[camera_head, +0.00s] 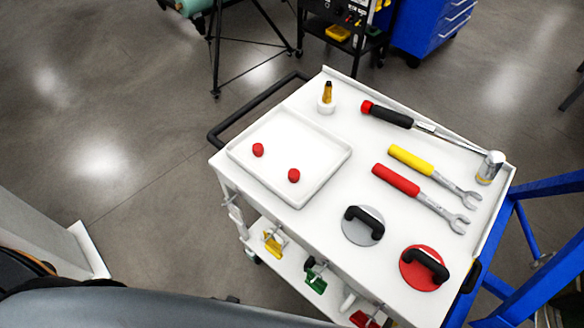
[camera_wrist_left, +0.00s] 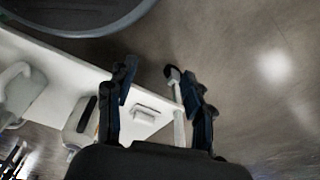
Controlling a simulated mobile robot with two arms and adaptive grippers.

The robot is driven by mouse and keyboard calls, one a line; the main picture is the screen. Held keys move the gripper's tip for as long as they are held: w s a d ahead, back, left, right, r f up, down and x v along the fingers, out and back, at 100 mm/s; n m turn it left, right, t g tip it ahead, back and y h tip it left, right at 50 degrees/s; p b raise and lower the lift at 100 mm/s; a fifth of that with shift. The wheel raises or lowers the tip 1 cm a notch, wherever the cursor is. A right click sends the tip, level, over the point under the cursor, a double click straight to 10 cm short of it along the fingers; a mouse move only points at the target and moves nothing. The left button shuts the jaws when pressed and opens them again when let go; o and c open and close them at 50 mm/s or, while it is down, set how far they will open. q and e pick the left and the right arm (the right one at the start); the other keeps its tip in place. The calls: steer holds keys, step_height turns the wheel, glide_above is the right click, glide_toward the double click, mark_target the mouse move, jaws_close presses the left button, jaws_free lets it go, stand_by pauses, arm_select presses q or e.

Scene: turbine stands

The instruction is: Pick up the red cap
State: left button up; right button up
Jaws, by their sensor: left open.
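Two red caps sit apart in a shallow white tray on the cart top in the head view. One red cap (camera_head: 258,150) is near the tray's left side, the other red cap (camera_head: 294,175) is nearer its front edge. The white tray (camera_head: 318,178) holds nothing else that I can see. My left gripper (camera_wrist_left: 152,82) shows only in the wrist view, with its two dark fingers apart and nothing between the tips. No red cap shows in that view. My right gripper is in neither view.
The white cart top (camera_head: 325,213) also holds a hammer-like tool (camera_head: 435,128), a yellow-handled wrench (camera_head: 412,160), a red-handled wrench (camera_head: 398,180), a grey disc (camera_head: 350,232), a red disc (camera_head: 412,272) and a small bottle (camera_head: 327,97). A black handle (camera_head: 235,121) borders its left end.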

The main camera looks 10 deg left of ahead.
arm_select(q)
steer(key=w+d+r+t+p, duration=0.1)
steer(key=w+r, duration=0.3)
steer(key=r, duration=0.7)
steer(key=w+r+t+p, duration=0.15)
steer(key=w+r, duration=0.25)
steer(key=r, duration=0.6)
steer(key=w+d+r+t+p, duration=0.1)
steer(key=w+r, duration=0.3)
steer(key=r, duration=0.7)
steer(key=t+h+p, duration=0.1)
steer(key=t+h, duration=0.2)
steer(key=t, duration=0.5)
glide_toward(291, 177)
steer(key=shift+m, duration=0.4)
steer(key=x, duration=0.6)
steer(key=shift+w+f, duration=0.1)
steer(key=shift+w, duration=0.15)
steer(key=shift+p+x, duration=0.75)
steer(key=shift+x, duration=1.9)
steer(key=shift+s+d, duration=0.1)
steer(key=c, duration=0.9)
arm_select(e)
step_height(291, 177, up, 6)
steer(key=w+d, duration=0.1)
